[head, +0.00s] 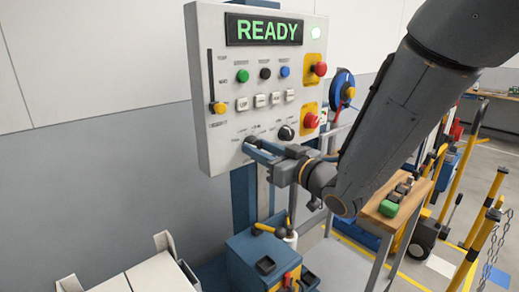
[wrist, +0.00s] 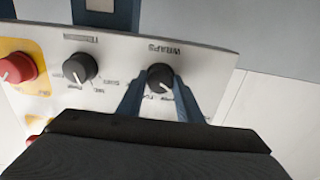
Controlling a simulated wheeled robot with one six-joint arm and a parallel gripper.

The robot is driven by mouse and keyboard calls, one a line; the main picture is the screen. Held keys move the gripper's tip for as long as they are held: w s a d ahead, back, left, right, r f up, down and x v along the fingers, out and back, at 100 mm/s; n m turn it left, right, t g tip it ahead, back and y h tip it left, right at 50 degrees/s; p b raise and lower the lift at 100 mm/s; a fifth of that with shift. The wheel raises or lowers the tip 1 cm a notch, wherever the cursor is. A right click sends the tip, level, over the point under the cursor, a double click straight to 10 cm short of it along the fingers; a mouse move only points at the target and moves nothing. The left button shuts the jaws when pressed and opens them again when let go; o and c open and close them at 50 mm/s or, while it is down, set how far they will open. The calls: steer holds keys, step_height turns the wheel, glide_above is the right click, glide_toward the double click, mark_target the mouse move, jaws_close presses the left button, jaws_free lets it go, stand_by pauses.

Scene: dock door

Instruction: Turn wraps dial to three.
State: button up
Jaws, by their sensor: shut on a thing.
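The wraps dial (wrist: 160,76) is a black knob on the white panel, under the upside-down word WRAPS in the wrist view. My gripper (wrist: 161,87) has its two blue fingers on either side of the knob, shut on it. The dial's white pointer line runs toward the lower right in the wrist view. The numbers around it are too small or hidden to read. In the head view my gripper (head: 250,149) is at the lower left of the control panel (head: 203,95) and mostly covers the dial.
A second black dial (wrist: 79,68) is beside it, with a red emergency-style button (wrist: 16,68) farther left. The panel display (head: 268,31) reads READY in green. Below stands a blue cabinet (head: 245,255) with tools on top. A wooden bench (head: 385,215) is at the right.

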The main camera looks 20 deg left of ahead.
steer(key=shift+m, duration=0.3)
steer(key=m+p, duration=0.1)
steer(key=m, duration=0.3)
steer(key=shift+m+p, duration=0.45)
steer(key=shift+m, duration=1.15)
steer(key=o, duration=1)
steer(key=shift+o, duration=0.2)
steer(key=b+v, duration=0.2)
steer(key=v, duration=0.5)
steer(key=shift+s+d, duration=0.2)
steer(key=shift+d, duration=0.15)
